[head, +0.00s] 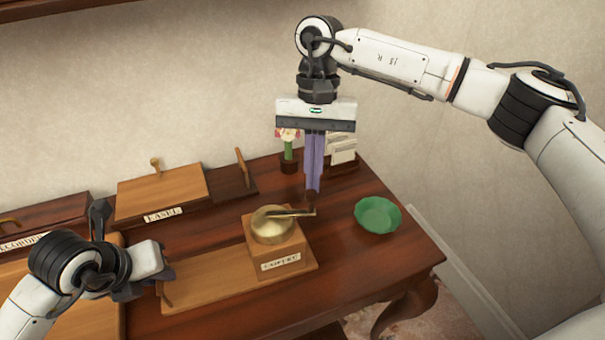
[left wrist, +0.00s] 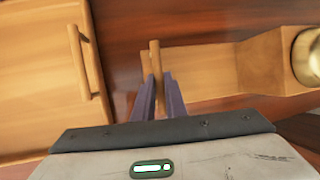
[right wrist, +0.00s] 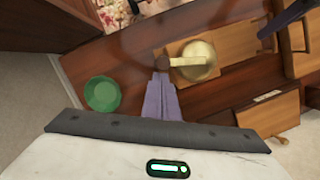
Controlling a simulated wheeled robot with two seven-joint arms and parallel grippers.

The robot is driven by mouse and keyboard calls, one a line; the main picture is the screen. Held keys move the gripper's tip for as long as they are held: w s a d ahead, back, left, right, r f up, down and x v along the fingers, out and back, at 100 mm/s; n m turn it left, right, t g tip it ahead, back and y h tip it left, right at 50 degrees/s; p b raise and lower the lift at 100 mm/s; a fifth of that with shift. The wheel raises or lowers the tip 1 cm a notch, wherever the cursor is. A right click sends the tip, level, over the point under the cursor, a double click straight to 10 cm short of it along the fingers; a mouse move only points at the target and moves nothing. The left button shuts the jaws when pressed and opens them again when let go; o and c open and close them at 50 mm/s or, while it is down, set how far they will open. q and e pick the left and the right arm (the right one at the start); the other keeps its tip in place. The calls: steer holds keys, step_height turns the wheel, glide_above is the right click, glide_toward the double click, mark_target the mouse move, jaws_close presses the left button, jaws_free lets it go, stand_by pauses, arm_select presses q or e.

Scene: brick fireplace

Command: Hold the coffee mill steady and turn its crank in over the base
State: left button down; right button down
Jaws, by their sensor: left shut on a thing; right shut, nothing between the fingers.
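The coffee mill is a wooden box (head: 289,250) with a label and a brass dome (head: 272,228), on the right end of a long wooden base (head: 212,282). Its crank (head: 292,212) points right from the dome, its dark knob (right wrist: 162,63) out past the box's side. My left gripper (head: 165,280) is shut on the upright wooden handle (left wrist: 155,62) at the base's left end. My right gripper (head: 313,190) is shut and empty, pointing down, its fingertips close by the knob. I cannot tell whether they touch it. The dome also shows in the left wrist view (left wrist: 308,55).
A green bowl (head: 378,215) stands right of the mill. A flower pot (head: 289,163) and a card holder (head: 343,152) stand behind. Wooden boxes with labels, one of them with a knobbed lid (head: 160,190), line the back left. Bare desk lies in front right.

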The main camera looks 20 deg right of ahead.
steer(key=shift+s+m, duration=0.45)
steer(key=shift+m, duration=0.15)
steer(key=s+a+m+t+y, duration=0.1)
steer(key=s+a+m+t, duration=0.2)
steer(key=s+a+m, duration=0.8)
steer(key=w+a+m+t+h, duration=0.1)
steer(key=w+a+m, duration=0.5)
steer(key=w+m, duration=0.3)
steer(key=shift+a+m+t, duration=0.15)
steer(key=shift+m+t, duration=0.25)
steer(key=shift+m, duration=1)
stand_by(0.4)
